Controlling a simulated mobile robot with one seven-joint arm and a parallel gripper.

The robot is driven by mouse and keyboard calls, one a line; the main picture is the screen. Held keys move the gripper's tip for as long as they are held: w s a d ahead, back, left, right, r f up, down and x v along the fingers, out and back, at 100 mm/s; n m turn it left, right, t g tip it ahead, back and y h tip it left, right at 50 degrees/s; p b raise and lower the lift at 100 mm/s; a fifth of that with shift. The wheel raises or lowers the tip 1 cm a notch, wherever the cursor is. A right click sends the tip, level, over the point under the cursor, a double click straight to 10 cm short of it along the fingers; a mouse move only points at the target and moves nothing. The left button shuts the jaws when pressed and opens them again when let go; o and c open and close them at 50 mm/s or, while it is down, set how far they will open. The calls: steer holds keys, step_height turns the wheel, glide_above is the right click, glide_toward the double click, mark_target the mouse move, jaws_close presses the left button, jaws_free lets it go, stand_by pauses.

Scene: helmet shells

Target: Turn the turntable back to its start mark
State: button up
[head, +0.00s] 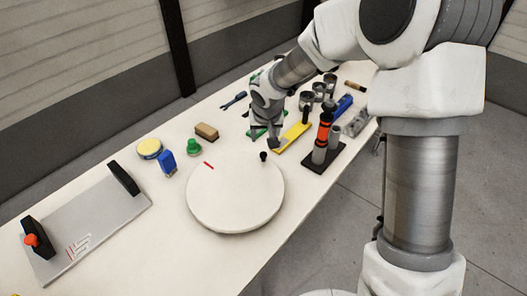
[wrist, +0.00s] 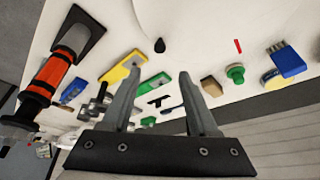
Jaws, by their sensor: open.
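The turntable (head: 235,200) is a round white disc on the pale table; part of it shows at the top of the wrist view (wrist: 205,12). A black knob (head: 263,157) stands near its far rim, and it also shows in the wrist view (wrist: 160,45). A short red mark (head: 208,165) lies at the far-left rim; in the wrist view (wrist: 238,46) it appears just off the disc. Knob and mark are apart along the rim. My gripper (head: 268,141) is open and empty, just beyond the knob in the head view, apparently not touching it.
A grey plate with two black handles (head: 85,225) lies left. A blue brush (head: 167,163), green knob (head: 193,147) and brown block (head: 206,131) lie behind the turntable. An orange-and-black tool on a stand (head: 323,140) is right, beside a yellow bar (head: 292,137). The table's near edge is clear.

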mark_target(263, 154)
steer(key=x, duration=1.3)
steer(key=shift+s+f+b, duration=0.1)
steer(key=shift+b, duration=0.25)
steer(key=shift+d, duration=0.1)
jaws_close()
stand_by(0.6)
